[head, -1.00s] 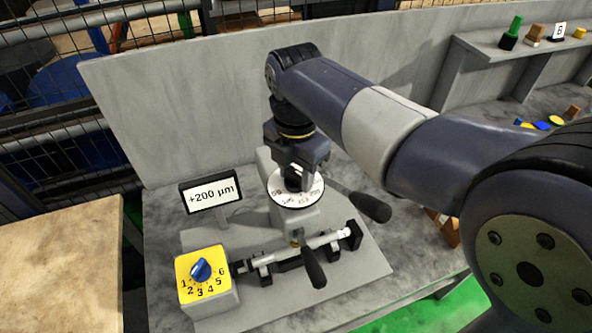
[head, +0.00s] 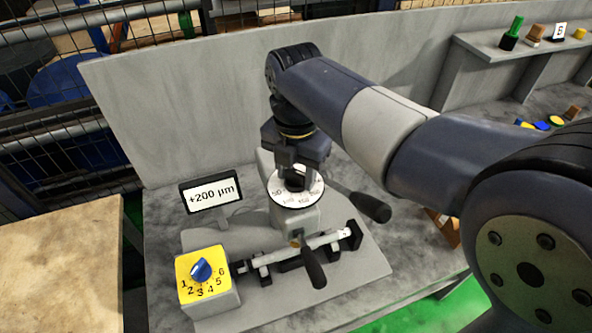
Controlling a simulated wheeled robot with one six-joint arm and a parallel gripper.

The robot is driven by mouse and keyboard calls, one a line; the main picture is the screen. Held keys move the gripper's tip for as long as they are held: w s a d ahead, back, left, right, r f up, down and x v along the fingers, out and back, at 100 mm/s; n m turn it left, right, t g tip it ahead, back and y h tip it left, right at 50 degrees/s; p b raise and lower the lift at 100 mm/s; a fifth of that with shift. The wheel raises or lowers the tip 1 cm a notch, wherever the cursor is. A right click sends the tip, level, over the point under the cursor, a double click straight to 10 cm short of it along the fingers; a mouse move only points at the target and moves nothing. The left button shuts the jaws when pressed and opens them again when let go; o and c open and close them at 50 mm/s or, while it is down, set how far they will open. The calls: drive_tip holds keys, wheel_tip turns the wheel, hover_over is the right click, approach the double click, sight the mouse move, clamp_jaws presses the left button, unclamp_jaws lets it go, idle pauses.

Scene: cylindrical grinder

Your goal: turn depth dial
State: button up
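The depth dial (head: 298,202) is a white disc with numbers around its rim, on top of the grinder's grey head. A dark knob at its centre is mostly covered by my gripper. My gripper (head: 292,174) points down directly over the dial, its fingers at the knob. Whether the fingers touch or close on the knob cannot be made out. The display (head: 211,193) left of the dial reads +200 µm.
A yellow box with a blue knob (head: 201,271) numbered 1 to 6 stands at the front left. Black-handled levers (head: 370,207) stick out right and front of the dial. A bar (head: 320,243) lies across the front. A grey wall (head: 180,115) stands behind.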

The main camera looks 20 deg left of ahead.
sight(296, 171)
drive_tip(key=o, duration=0.3)
wheel_tip(296, 171, up, 11)
drive_tip(key=shift+f+b, duration=0.15)
drive_tip(key=shift+b, duration=0.35)
wheel_tip(296, 171, down, 11)
drive_tip(key=shift+r+p, duration=0.1)
drive_tip(key=shift+p, duration=0.45)
idle(0.5)
drive_tip(key=shift+r, duration=0.1)
